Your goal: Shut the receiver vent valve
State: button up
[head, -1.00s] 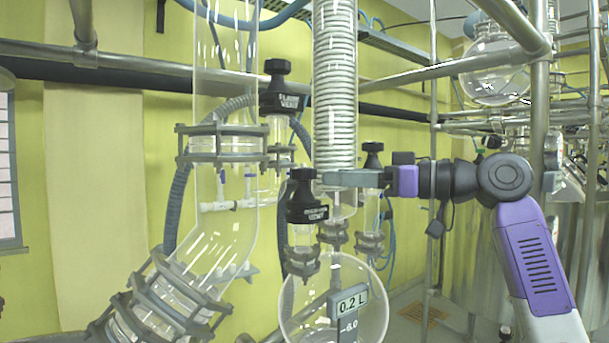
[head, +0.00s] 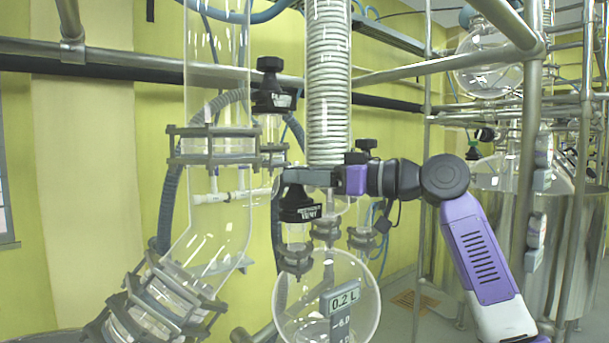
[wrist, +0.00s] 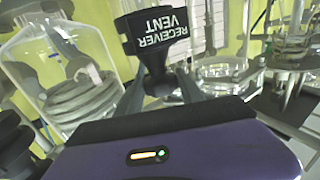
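The receiver vent valve (head: 298,208) is a black cap with a white label on a glass neck above the round receiver flask (head: 330,300). My gripper (head: 293,177) reaches in from the right at the height of its top knob, and its fingers hide most of that knob. In the wrist view the valve (wrist: 160,35) appears upside down with its label "RECEIVER VENT" readable. The fingers of my gripper (wrist: 160,85) stand apart on either side of the narrow knob (wrist: 157,80). Whether they touch it is not clear.
A similar black vent valve (head: 271,95) stands behind and above. Another black-topped valve (head: 366,146) is just behind my gripper. The glass coil condenser (head: 329,85) rises close beside my fingers. Steel frame pipes (head: 450,66) cross above my arm.

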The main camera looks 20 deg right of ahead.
jog(key=c, duration=0.3)
jog(key=shift+m+t+h, duration=0.3)
jog(key=shift+h, duration=0.1)
jog(key=m+h, duration=0.1)
jog(key=t+h, duration=0.1)
jog(key=m+t+h+b, duration=0.1)
jog(key=shift+s+a+m, duration=0.25)
jog(key=shift+a+m, duration=0.05)
jog(key=m+h, duration=0.1)
jog(key=m+t+h, duration=0.1)
jog(key=h, duration=0.1)
jog(key=m+t+h, duration=0.1)
jog(key=h, duration=0.1)
jog(key=shift+a+r, duration=0.1)
jog(key=shift+a, duration=0.25)
jog(key=m+h, duration=0.1)
jog(key=h, duration=0.1)
jog(key=m+h, duration=0.1)
jog(key=h, duration=0.1)
jog(key=m+h, duration=0.1)
jog(key=m, duration=0.1)
jog(key=shift+a+t+h+p, duration=0.25)
jog(key=shift+t+h+p, duration=0.05)
jog(key=shift+h, duration=0.1)
jog(key=shift+a+m+g+h, duration=0.1)
jog(key=shift+m+g+h, duration=0.3)
jog(key=shift+m+h, duration=0.8)
jog(key=shift+a+m+g+h, duration=0.1)
jog(key=shift+m+g+h, duration=0.45)
jog(key=shift+h, duration=1.15)
